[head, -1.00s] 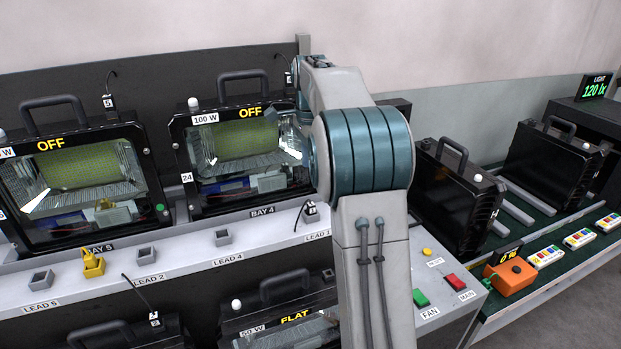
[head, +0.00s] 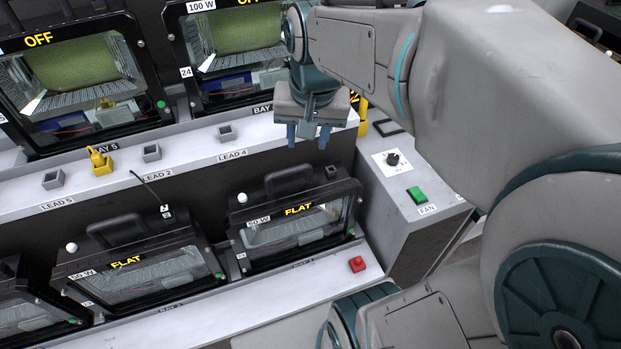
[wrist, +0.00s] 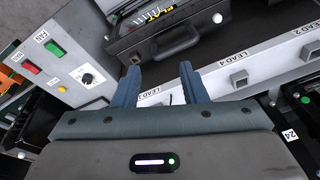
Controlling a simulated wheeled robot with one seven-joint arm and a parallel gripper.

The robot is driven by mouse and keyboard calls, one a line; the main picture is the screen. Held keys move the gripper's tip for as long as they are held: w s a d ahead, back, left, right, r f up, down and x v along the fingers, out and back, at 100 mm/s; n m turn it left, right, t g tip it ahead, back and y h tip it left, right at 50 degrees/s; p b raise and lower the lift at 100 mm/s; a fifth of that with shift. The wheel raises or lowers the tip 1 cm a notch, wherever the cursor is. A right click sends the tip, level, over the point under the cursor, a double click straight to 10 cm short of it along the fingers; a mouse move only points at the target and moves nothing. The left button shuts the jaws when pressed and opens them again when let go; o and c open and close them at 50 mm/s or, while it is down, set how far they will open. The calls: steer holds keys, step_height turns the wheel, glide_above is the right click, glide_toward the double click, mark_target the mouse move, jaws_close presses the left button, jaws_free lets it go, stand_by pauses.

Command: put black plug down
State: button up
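My gripper (head: 308,138) points down over the right end of the upper grey ledge (head: 205,160). In the wrist view its two blue fingers (wrist: 159,70) stand wide apart, with no plug visible gripped between their tips. A thin dark cable piece and a LEAD label show in the gap, close to the palm. The black plug that stood at LEAD 3 cannot be made out; my gripper covers that spot in the head view.
The floodlight housing (head: 292,215) is below my gripper. The control box with dial (head: 392,159) and green FAN button (head: 417,193) is at right. A red block (head: 357,264) sits on the lower ledge.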

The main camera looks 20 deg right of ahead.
steer(key=s+a+f+n, duration=0.1)
steer(key=s+f+n, duration=0.3)
steer(key=s, duration=0.3)
steer(key=shift+s+a+f+n+t, duration=0.3)
steer(key=shift+s+a+f+t, duration=0.1)
steer(key=shift+f, duration=0.25)
